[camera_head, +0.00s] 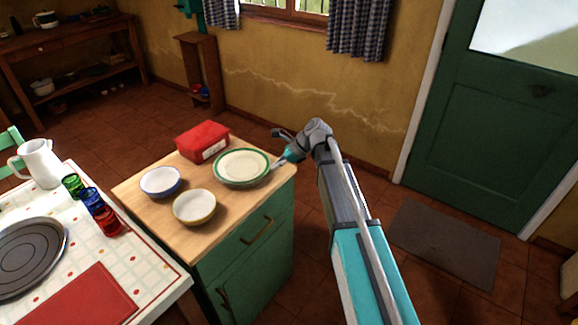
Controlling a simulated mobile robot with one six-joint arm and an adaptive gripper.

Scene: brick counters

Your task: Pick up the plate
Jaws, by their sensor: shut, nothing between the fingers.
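A white plate with a green rim (241,167) sits on the wooden top of a small green cabinet (232,215), near its right edge. It looks like it may be stacked on another dish; I cannot tell for sure. My gripper (274,166) is at the plate's right edge, coming from the right. It is small in the picture and its fingers look shut, with nothing visibly held. I cannot tell whether the fingertips touch the plate's rim.
A red box (202,142) stands just behind the plate. A blue-rimmed bowl (160,182) and a yellow-rimmed bowl (194,207) stand to its left and front. A table with a pitcher (41,163) and coloured glasses (91,200) is at left. Floor by the doormat (445,242) is clear.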

